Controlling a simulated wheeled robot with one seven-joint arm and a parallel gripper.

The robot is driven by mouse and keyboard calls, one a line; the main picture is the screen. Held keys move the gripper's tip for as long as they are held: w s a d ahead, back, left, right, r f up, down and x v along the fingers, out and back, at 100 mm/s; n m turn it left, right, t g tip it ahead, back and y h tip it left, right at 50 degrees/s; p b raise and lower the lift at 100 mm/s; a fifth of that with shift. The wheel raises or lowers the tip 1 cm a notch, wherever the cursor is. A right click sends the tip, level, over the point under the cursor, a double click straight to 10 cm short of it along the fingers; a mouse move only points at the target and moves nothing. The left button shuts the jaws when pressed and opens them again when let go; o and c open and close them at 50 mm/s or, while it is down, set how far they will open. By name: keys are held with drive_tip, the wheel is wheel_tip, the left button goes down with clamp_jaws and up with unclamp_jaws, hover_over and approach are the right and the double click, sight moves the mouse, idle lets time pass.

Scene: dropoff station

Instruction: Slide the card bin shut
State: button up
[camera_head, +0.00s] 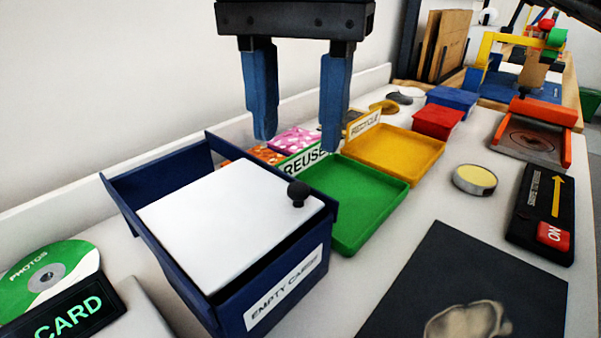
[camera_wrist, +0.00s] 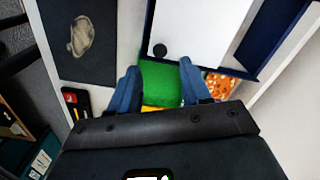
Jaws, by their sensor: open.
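A dark blue bin (camera_head: 190,290) stands in the front left of the head view. The lid (camera_wrist: 195,25) and knob (camera_wrist: 159,50) also show in the wrist view. A black sign reading "CARD" (camera_head: 70,312) stands at the lower left; I cannot tell which bin it belongs to. My gripper (camera_head: 298,142) is open and empty, above and behind the knob. Its fingers also show in the wrist view (camera_wrist: 160,66).
A green tray (camera_head: 365,235) sits right beside the blue bin, with a yellow tray (camera_head: 415,160) behind it. A dark mat (camera_head: 450,260) lies to the right. A round tin (camera_head: 474,180) and a black switch box (camera_head: 535,215) stand further right. A green disc (camera_head: 35,270) is at the left.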

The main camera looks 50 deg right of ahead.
sight(298, 187)
drive_tip(key=shift+f+b, duration=0.3)
drive_tip(key=shift+f, duration=2.5)
drive_tip(key=shift+c, duration=0.3)
clamp_jaws()
